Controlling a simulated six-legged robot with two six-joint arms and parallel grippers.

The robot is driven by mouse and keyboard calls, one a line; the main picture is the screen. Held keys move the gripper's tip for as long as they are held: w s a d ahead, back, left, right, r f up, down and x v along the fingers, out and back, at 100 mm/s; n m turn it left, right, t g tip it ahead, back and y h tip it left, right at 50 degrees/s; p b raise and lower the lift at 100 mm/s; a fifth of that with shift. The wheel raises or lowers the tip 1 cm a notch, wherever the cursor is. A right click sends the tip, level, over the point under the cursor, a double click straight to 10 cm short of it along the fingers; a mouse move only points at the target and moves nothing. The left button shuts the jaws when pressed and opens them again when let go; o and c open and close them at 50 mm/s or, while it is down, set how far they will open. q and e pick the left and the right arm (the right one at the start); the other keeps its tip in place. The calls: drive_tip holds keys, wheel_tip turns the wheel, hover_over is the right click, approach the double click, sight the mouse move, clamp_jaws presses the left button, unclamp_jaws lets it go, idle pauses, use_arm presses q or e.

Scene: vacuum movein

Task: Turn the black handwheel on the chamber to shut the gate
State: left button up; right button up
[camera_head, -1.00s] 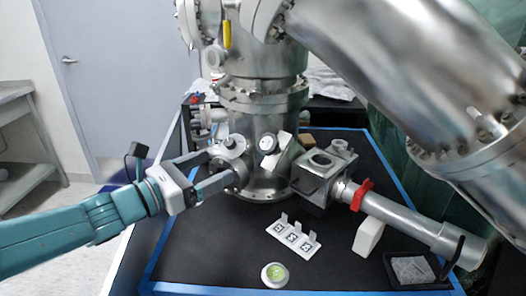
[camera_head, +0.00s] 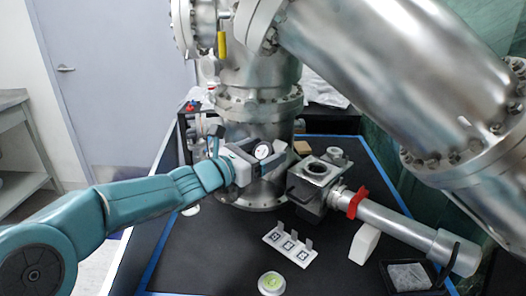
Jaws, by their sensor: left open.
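The steel chamber (camera_head: 262,105) stands upright on the black table. A small round disc (camera_head: 263,151) with a pale face and dark rim shows low on its front; I cannot tell whether it is the handwheel. No other clear black handwheel shows on the chamber. My left gripper (camera_head: 268,160) is open at the chamber's lower front, its grey fingers beside and around the disc in the picture. I cannot tell whether they touch it. The gripper hides part of the chamber's lower front. My right gripper is out of view.
A steel side box (camera_head: 311,184) and a tube (camera_head: 405,223) with a red clamp (camera_head: 356,202) reach right. A white marker holder (camera_head: 289,246), a round green-topped dish (camera_head: 271,282) and a black tray (camera_head: 409,276) lie in front. The table's left front is clear.

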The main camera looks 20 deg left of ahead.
use_arm(q)
drive_tip(key=c, duration=1)
drive_tip(key=shift+o, duration=0.2)
drive_tip(key=m+g+h+p, duration=0.1)
drive_tip(key=m+p, duration=0.1)
drive_tip(key=shift+r+m+h, duration=0.15)
drive_tip(key=shift+m+h, duration=0.15)
drive_tip(key=shift+h, duration=0.1)
drive_tip(key=m+g+p, duration=0.4)
drive_tip(key=m+p, duration=0.1)
drive_tip(key=p, duration=0.1)
drive_tip(key=m+g+h+p, duration=0.1)
drive_tip(key=m+g+p, duration=0.3)
drive_tip(key=m+p, duration=0.2)
drive_tip(key=m+g+h+p, duration=0.1)
drive_tip(key=m+g+p, duration=0.3)
drive_tip(key=m+p, duration=0.1)
drive_tip(key=shift+s+d+m+p, duration=0.1)
drive_tip(key=shift+m+p, duration=0.2)
drive_tip(key=shift+p, duration=0.25)
drive_tip(key=shift+f+m+g+y+p, duration=0.3)
drive_tip(key=shift+m+g+p, duration=0.2)
drive_tip(key=shift+m+p, duration=0.45)
